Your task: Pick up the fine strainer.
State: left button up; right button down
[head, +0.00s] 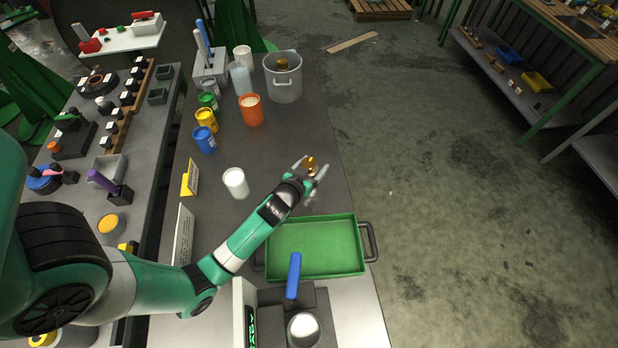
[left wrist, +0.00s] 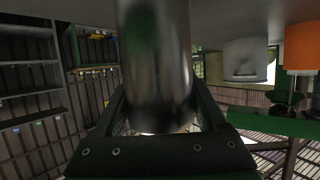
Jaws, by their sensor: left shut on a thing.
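My left gripper (head: 312,172) is shut on a small brass-coloured cylindrical piece, which I take to be the fine strainer (head: 310,162). It is held over the bench's right side, above and beyond the green tray. In the left wrist view a smooth, shiny cylinder (left wrist: 155,65) fills the space between the fingers; its mesh or holes cannot be made out there. A similar brass-coloured piece (head: 281,63) shows in the steel pot. My right gripper is not in view.
The green tray (head: 363,262) lies empty below the gripper. A white cup (head: 236,183), an orange can (head: 251,110), several paint cans and the steel pot (head: 284,87) stand farther back. A blue-handled device (head: 293,276) stands in front. The bench's right edge is close.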

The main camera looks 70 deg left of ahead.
pick_arm(q)
grip_shut()
jog(key=shift+r, duration=0.1)
notch_tip(320, 180, up, 28)
jog(key=p, duration=1.9)
